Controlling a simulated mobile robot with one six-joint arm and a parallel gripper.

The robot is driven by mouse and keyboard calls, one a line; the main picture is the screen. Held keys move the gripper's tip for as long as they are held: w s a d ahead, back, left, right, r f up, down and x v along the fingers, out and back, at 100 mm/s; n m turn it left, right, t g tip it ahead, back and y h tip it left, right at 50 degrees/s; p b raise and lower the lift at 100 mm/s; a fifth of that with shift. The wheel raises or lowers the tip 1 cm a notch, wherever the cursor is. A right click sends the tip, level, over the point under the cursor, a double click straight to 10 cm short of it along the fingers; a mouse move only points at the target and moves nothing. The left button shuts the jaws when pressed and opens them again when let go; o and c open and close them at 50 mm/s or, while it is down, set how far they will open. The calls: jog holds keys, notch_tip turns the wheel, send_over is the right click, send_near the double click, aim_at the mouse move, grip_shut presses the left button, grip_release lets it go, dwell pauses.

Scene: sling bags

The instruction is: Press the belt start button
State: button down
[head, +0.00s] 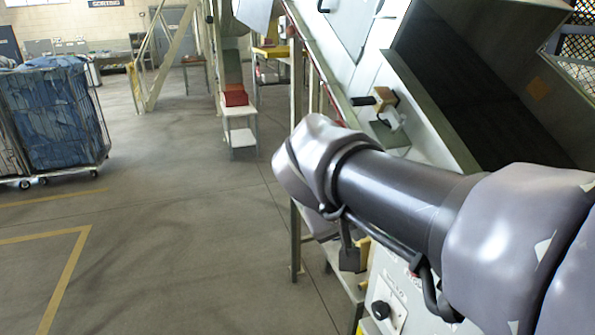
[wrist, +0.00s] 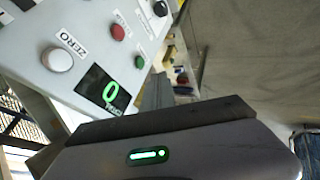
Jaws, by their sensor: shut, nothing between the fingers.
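A light grey control panel (wrist: 85,22) fills the upper left of the wrist view, tilted in the picture. On it are a green button (wrist: 139,62), a red button (wrist: 118,32) and a white button (wrist: 57,60) marked ZERO. Their small labels are too blurred to read, so I cannot confirm which starts the belt. My gripper (wrist: 157,88) is shut and empty. In the picture its tip lies just below the green button; a gap or touch cannot be told. In the head view the panel (head: 388,276) is partly hidden behind my arm, and its green button is not visible.
A display (wrist: 104,92) on the panel shows a green 0. A machine with a dark sloping belt (head: 480,80) stands at right. A cage cart of blue bags (head: 58,110) stands at left. The floor between is open.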

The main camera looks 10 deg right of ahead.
jog(key=w+d+f+b, duration=0.2)
jog(key=w+d+f, duration=0.3)
jog(key=d+f, duration=0.2)
jog(key=shift+w+d+f, duration=0.2)
jog(key=shift+d+f, duration=0.2)
jog(key=shift+f, duration=0.15)
